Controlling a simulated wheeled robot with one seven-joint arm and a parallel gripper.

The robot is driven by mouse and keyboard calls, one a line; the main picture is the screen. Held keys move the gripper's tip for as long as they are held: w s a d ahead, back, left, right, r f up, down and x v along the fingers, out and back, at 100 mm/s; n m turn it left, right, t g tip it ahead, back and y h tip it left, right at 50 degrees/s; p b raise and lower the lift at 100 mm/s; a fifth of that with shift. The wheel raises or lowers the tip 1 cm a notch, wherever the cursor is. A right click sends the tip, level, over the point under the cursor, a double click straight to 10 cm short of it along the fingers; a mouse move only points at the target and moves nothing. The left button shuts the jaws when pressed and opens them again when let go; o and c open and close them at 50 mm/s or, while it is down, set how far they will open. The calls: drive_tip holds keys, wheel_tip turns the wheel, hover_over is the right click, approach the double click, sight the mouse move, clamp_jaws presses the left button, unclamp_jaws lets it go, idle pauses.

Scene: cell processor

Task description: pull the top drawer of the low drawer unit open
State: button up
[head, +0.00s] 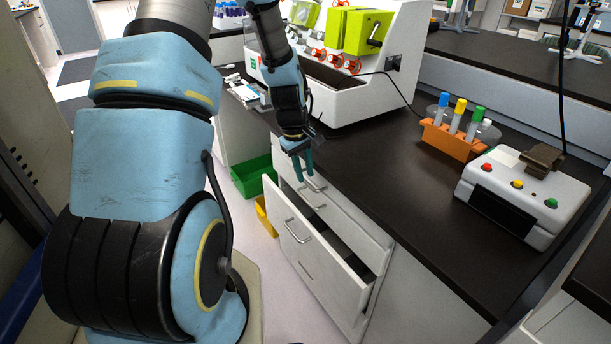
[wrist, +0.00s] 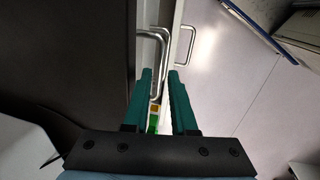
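The low drawer unit (head: 387,277) stands under the dark counter, with pale grey fronts. Its top drawer has a metal bar handle (head: 316,186), and this drawer looks shut or nearly so. A lower drawer (head: 303,249) stands pulled out, with its own bar handle (head: 297,231) and a dark inside. My gripper (head: 304,176) points down at the top handle. In the wrist view its green fingers (wrist: 160,73) are apart, with the near bar handle (wrist: 154,37) at their tips, partly between them. Contact cannot be told. The other handle (wrist: 187,46) lies beyond the right finger.
The black counter (head: 385,165) lies right above the drawers. On it stand a white machine (head: 340,100), an orange tube rack (head: 452,141) and a control box (head: 525,195). A green bin (head: 254,178) and a yellow bin (head: 266,216) sit beside the unit on the floor.

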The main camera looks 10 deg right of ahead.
drive_tip(key=shift+w+d+f, duration=0.1)
drive_tip(key=shift+d+f, duration=0.1)
drive_tip(key=shift+f, duration=0.85)
clamp_jaws()
idle(0.7)
